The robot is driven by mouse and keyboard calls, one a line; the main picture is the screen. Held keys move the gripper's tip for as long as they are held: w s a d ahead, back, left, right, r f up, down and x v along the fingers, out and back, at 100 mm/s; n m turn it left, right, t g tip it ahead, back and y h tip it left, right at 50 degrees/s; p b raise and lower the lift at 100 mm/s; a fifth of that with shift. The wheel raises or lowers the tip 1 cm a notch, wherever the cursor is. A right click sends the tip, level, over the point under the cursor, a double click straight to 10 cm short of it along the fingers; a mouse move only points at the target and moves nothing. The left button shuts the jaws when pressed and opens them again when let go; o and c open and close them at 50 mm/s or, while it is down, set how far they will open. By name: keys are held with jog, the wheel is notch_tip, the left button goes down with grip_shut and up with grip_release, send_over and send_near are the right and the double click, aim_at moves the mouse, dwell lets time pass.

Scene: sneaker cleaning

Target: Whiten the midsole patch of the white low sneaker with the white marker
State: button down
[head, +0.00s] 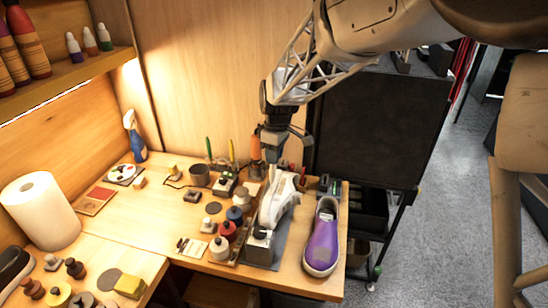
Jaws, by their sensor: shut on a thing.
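The white low sneaker (277,203) is propped on a dark stand (262,247) near the right end of the wooden bench. My gripper (273,157) points down just above the sneaker's far upper part. It is shut on a slim pale thing that fits the white marker (272,172), small and hard to make out here. I cannot tell whether its tip touches the sneaker. The midsole patch cannot be made out at this size.
A purple slip-on shoe (323,240) stands right of the sneaker, near the bench edge. Several bottles, including a red one (229,231), crowd its left side.

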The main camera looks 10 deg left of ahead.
jog(key=shift+w+d+r, duration=0.1)
jog(key=shift+d+r, duration=0.05)
jog(key=shift+r, duration=2.3)
jog(key=w, duration=0.1)
jog(key=w+f, duration=0.1)
jog(key=w, duration=0.1)
jog(key=w+f, duration=0.1)
jog(key=shift+w+a+f, duration=0.1)
jog(key=shift+w+a, duration=0.1)
jog(key=shift+w, duration=0.05)
jog(key=shift+f, duration=0.1)
jog(key=shift+s+a+f, duration=0.1)
jog(key=shift+s+f, duration=0.05)
jog(key=shift+f, duration=2.5)
jog(key=shift+f, duration=0.3)
jog(key=shift+s, duration=0.2)
